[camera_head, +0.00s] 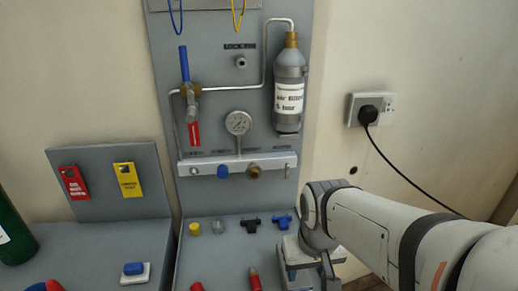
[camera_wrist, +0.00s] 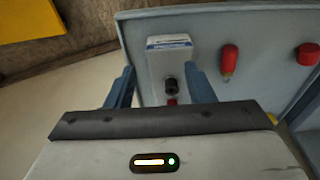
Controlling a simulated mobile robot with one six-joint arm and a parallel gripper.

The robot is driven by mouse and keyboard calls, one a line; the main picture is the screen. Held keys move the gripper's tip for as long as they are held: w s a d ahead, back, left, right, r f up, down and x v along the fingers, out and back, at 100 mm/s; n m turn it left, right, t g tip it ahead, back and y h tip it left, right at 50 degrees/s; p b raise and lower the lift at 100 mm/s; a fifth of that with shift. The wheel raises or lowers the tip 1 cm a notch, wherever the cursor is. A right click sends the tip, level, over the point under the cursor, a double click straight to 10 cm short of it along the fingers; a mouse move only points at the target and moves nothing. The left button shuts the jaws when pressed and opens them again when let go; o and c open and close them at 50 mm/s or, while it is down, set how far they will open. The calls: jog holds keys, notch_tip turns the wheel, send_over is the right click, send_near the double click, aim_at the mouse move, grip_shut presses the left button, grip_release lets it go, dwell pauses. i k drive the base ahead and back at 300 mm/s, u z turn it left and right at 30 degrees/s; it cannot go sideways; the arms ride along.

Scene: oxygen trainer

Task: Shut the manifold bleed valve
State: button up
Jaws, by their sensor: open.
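The grey manifold bar (camera_head: 238,163) runs along the lower part of the upright grey panel. It carries a round gauge (camera_head: 238,123), a blue knob (camera_head: 223,171) and a brass fitting (camera_head: 254,171); small fittings sit near both ends. I cannot read the labels, so I cannot tell which is the bleed valve. My gripper (camera_head: 306,268) is right of and below the manifold, apart from it, and points down. In the wrist view my gripper (camera_wrist: 160,78) has its blue fingers apart. A light grey box (camera_wrist: 166,58) with a black knob (camera_wrist: 171,82) shows between them, not gripped.
A blue-and-red-handled valve (camera_head: 191,92) and a grey bottle (camera_head: 289,90) are on the panel above. Red (camera_head: 73,182) and yellow (camera_head: 127,180) tags hang left. Small caps and black (camera_head: 251,225) and blue (camera_head: 283,221) tee-shaped parts lie on the lower shelf. A plugged socket (camera_head: 370,110) is right.

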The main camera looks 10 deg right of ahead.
aim_at(287, 169)
jog(key=z, duration=0.85)
jog(key=k, duration=2.05)
jog(key=u, duration=0.75)
jog(key=i, duration=1)
jog(key=u, duration=0.05)
